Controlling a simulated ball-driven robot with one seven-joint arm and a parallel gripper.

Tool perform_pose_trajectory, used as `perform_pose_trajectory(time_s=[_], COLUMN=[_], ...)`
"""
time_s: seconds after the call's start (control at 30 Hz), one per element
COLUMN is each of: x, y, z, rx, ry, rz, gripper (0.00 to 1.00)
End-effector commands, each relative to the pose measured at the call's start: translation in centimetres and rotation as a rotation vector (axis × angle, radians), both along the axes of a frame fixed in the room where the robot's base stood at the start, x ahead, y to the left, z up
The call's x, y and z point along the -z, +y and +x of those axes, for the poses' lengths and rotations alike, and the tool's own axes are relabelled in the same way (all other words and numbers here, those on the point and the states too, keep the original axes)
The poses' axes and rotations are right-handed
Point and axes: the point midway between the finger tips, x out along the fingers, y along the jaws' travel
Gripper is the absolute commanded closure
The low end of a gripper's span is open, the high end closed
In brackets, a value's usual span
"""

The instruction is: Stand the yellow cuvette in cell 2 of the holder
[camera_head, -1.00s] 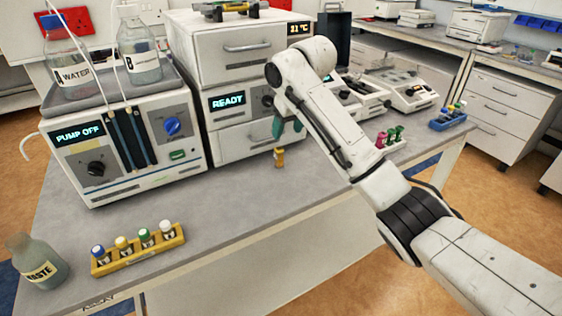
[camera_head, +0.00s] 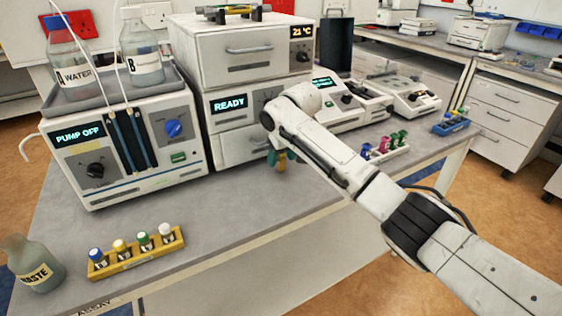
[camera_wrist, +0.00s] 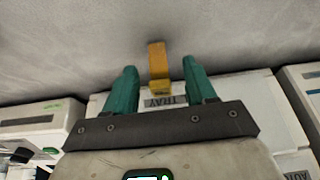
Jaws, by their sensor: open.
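The yellow cuvette (camera_head: 282,163) is on the grey bench in front of the drawer unit, partly hidden by my gripper in the head view. In the wrist view the cuvette (camera_wrist: 158,62) shows between my two teal fingers, with a gap on each side. My gripper (camera_wrist: 159,68) is open, and its fingers point toward the bench around the cuvette. In the head view my gripper (camera_head: 277,157) is mostly behind my arm. A white tray (camera_head: 402,153) with pink, blue and green pieces stands right of my arm. I cannot tell whether this is the holder or make out numbered cells.
A yellow rack (camera_head: 137,262) of capped vials and a waste bottle (camera_head: 38,266) stand at the front left. The pump unit (camera_head: 90,165) and drawer unit (camera_head: 237,80) stand behind. A blue vial rack (camera_head: 451,127) is at the right. The bench middle is clear.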

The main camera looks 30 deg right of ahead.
Motion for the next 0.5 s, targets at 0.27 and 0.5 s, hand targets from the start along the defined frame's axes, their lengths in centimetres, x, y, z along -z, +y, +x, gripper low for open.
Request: perform_pose_trajectory(time_s=[0.27, 0.5], x=[1.15, 1.11], y=[-0.03, -0.02], z=[0.47, 0.47], rx=[-0.001, -0.001], ry=[-0.001, -0.001], rz=[-0.001, -0.001], gripper=[0.45, 0.58])
